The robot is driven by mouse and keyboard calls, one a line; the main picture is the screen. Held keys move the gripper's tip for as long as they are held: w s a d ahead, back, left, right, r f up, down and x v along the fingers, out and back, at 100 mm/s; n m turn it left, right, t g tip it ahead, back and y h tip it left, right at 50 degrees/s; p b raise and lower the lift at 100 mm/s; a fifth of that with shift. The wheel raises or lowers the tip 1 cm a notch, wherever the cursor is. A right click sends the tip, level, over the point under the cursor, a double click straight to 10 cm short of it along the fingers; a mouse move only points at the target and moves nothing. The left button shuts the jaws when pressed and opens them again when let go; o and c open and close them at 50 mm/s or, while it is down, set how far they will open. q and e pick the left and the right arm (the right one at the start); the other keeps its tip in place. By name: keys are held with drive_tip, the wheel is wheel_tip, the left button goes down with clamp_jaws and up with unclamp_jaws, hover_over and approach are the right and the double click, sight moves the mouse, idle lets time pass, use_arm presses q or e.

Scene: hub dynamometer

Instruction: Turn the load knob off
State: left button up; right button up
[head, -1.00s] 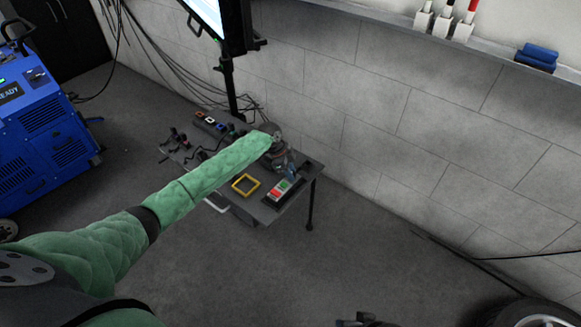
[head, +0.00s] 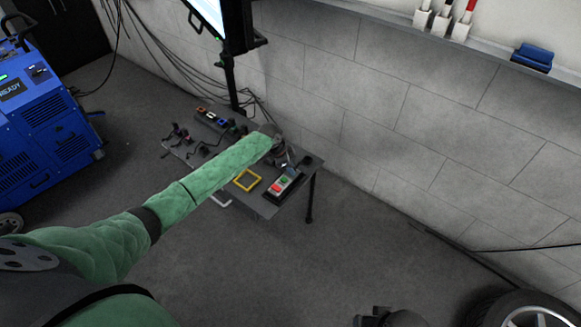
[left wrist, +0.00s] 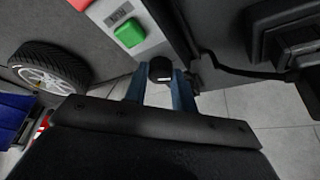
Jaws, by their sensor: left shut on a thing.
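The load knob (left wrist: 160,68) is a small round black knob with a white mark. In the left wrist view it sits between the two blue fingertips of my left gripper (left wrist: 159,78), which is shut on it. The knob stands by the end of a pale control box with a green button (left wrist: 130,34). In the head view my left gripper (head: 290,166) reaches down over the cart, at the end of the control box (head: 284,186) with its green and red buttons. The knob is too small and covered to make out there. A dark part of my right arm (head: 388,318) shows at the bottom edge.
The cart top (head: 262,206) also holds a yellow frame (head: 247,180) and dark connectors at its left. A black tray-like piece (head: 306,160) lies near the right corner. A monitor (head: 228,25) on a pole stands behind. Floor in front is clear; a wheel (head: 535,308) is lower right.

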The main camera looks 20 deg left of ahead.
use_arm(q)
drive_tip(key=o, duration=1)
drive_tip(key=b+v, duration=0.1)
drive_tip(key=v, duration=0.5)
drive_tip(key=shift+r, duration=0.15)
drive_tip(key=shift+s+a+r, duration=0.15)
drive_tip(key=shift+a+r, duration=0.1)
drive_tip(key=shift+r, duration=0.45)
use_arm(e)
drive_tip(key=shift+w+a+f, duration=0.3)
drive_tip(key=shift+a+f, duration=0.4)
drive_tip(key=shift+f, duration=0.05)
